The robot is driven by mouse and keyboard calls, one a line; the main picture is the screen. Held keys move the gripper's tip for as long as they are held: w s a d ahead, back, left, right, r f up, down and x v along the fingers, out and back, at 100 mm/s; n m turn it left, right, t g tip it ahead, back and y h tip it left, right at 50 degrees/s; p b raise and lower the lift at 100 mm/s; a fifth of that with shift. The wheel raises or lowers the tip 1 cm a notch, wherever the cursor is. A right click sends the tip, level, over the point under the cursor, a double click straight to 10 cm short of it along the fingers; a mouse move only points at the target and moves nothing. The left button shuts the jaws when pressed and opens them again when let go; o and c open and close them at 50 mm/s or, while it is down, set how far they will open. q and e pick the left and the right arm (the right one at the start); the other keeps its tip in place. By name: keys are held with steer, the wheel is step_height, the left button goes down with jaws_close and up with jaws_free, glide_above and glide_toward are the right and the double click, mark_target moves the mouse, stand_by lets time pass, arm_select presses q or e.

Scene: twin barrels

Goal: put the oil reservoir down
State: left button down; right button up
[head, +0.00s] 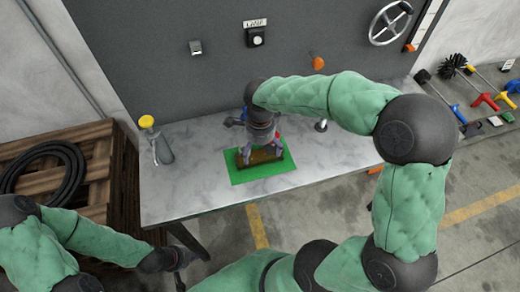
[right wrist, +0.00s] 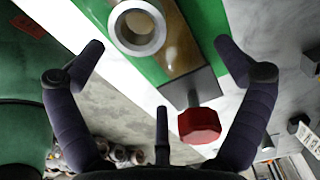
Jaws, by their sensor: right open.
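The oil reservoir (head: 262,158) appears as a brownish block on the green mat (head: 247,178) on the table, mostly hidden under my right gripper. In the right wrist view its amber body (right wrist: 181,48) carries a silver ring (right wrist: 137,28) and a red knob (right wrist: 199,124) on a short stem. My right gripper (head: 260,145) is above it, pointing down. Its fingers are spread wide in the right wrist view (right wrist: 160,55), with the reservoir visible between and beyond them; neither is seen to grip it. My left gripper (head: 178,258) is low, in front of the table; its fingers are unclear.
A yellow-capped bottle (head: 156,140) stands on the left of the grey table (head: 195,190). A wooden crate with a black hose (head: 45,168) is at left. A grey panel with a handwheel (head: 390,22) rises behind.

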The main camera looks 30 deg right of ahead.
mark_target(260, 153)
step_height(260, 153, up, 11)
steer(key=p, duration=0.3)
